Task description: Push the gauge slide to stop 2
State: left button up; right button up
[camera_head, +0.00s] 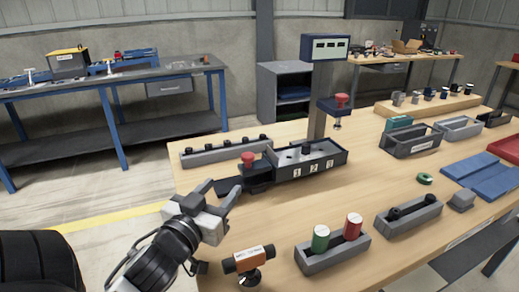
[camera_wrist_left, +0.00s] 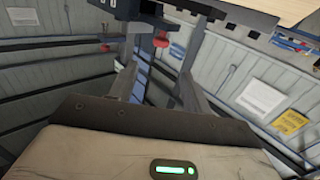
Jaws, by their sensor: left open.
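The gauge (camera_head: 320,158) is a dark block on the wooden table, with stops marked 1, 2 and 3 on its front face. A dark carriage with a red knob (camera_head: 248,159), which looks like the slide, sits at its left end, left of mark 1. A black peg (camera_head: 306,149) stands on top of the gauge. My left gripper (camera_head: 219,188) is open and empty, just left of and in front of the slide's left end; I cannot tell whether it touches. In the left wrist view, the open fingers (camera_wrist_left: 158,80) show below dark fixture parts.
A post with a display box (camera_head: 325,47) and a red-knobbed arm (camera_head: 340,101) rises behind the gauge. A grey rail (camera_head: 225,150) lies behind left. An orange sensor (camera_head: 249,260) and a holder with green and red cylinders (camera_head: 333,254) stand in front.

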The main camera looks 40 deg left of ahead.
pick_arm(q)
jog(key=p, duration=0.1)
send_near(245, 159)
jog(key=x, duration=1.1)
jog(key=shift+w+f+p, duration=0.1)
jog(key=shift+w+p, duration=0.15)
jog(key=shift+p, duration=0.15)
pick_arm(e)
jog(key=shift+s+d+r, duration=0.1)
jog(key=shift+s+r, duration=0.2)
jog(key=shift+r, duration=0.05)
pick_arm(q)
grip_shut()
jog(key=shift+w, duration=0.1)
pick_arm(e)
jog(key=shift+s+f, duration=0.15)
jog(key=shift+s, duration=0.05)
